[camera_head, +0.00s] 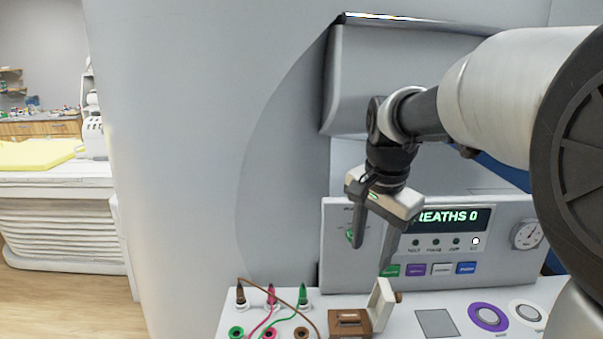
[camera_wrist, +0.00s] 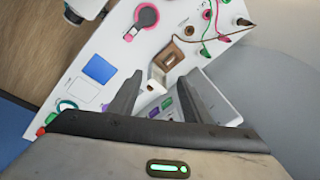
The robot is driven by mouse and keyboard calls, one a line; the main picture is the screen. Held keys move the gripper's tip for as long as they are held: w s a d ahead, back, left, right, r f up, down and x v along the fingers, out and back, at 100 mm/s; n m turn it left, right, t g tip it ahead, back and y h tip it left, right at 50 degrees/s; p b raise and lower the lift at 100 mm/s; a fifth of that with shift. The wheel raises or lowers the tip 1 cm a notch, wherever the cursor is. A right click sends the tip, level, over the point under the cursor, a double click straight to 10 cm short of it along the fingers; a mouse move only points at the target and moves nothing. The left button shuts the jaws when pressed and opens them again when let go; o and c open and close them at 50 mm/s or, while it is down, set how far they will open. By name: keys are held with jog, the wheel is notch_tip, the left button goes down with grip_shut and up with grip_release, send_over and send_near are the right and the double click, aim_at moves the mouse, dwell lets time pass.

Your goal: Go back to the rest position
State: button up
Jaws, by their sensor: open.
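My gripper (camera_head: 374,232) hangs from my arm in front of a grey control panel (camera_head: 338,262) with a lit display reading "REATHS 0", its start hidden by the gripper. The fingers point down, are spread apart, and hold nothing. In the wrist view my gripper (camera_wrist: 157,100) shows two separate fingers above the white table (camera_wrist: 120,60). Below them is a brown box (camera_head: 350,322) with a raised white lid (camera_head: 382,303); the box also shows in the wrist view (camera_wrist: 168,55). The gripper appears apart from the box and the panel.
Brown, pink and green plugs with cables (camera_head: 271,296) stand at the table's left. A grey square (camera_head: 437,323) and a purple ring (camera_head: 488,317) lie to the right. A large grey housing (camera_head: 400,80) rises behind. A bed (camera_head: 62,215) stands far left, with open floor (camera_head: 85,305) before it.

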jog(key=s+r+n+t+p, duration=0.1)
jog(key=s+n+t+p, duration=0.1)
jog(key=s+n, duration=0.8)
jog(key=s+t, duration=0.1)
jog(key=s, duration=0.8)
jog(key=shift+s+d+r, duration=0.15)
jog(key=shift+s+r, duration=0.1)
jog(key=shift+s, duration=0.05)
jog(key=c, duration=0.4)
jog(key=shift+o, duration=0.2)
jog(key=shift+d, duration=0.1)
